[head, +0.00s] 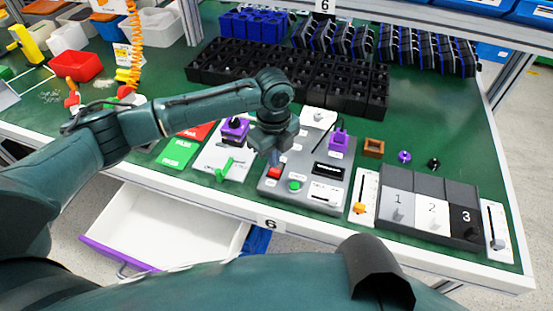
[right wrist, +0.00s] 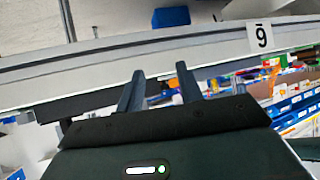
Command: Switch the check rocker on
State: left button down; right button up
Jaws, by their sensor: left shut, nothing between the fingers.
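A grey control panel (head: 308,205) lies on the green table in the head view. It carries a red control (head: 274,173), a green round button (head: 294,185), a black window (head: 328,170) and a white plate (head: 324,193). The lettering is too small to read, so I cannot tell which part is the check rocker. My left gripper (head: 274,158) points down, shut and empty, just above the red control at the panel's left side. It hides part of the panel; contact cannot be told. My right gripper (right wrist: 158,88) is open and empty in the right wrist view.
A tray with tiles 1, 2 and 3 (head: 428,183) stands to the right between slider plates. A white plate with a green lever (head: 226,163) lies left of the panel. Black bins (head: 230,68) stand behind. An open drawer (head: 165,222) juts out in front.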

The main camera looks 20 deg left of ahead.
aim_at(274, 172)
pick_arm(q)
jog(key=shift+r+p, duration=1.85)
jog(key=shift+r, duration=0.05)
jog(key=s+d+f+n+t+h, duration=0.1)
jog(key=s+d+f+n+h, duration=0.1)
jog(key=s+d+n, duration=0.35)
jog(key=s+d+f+n+t+h, duration=0.1)
jog(key=s+d+n+h, duration=0.15)
jog(key=s, duration=0.55)
jog(key=s+a+n+t+y, duration=0.2)
jog(key=s+a+n+y, duration=0.2)
jog(key=s+a+n, duration=0.9)
jog(key=w+d+f+t+h, duration=0.2)
jog(key=w+f+t, duration=0.4)
jog(key=f, duration=0.3)
jog(key=shift+w+d+n, duration=0.4)
jog(key=shift+w+d, duration=0.35)
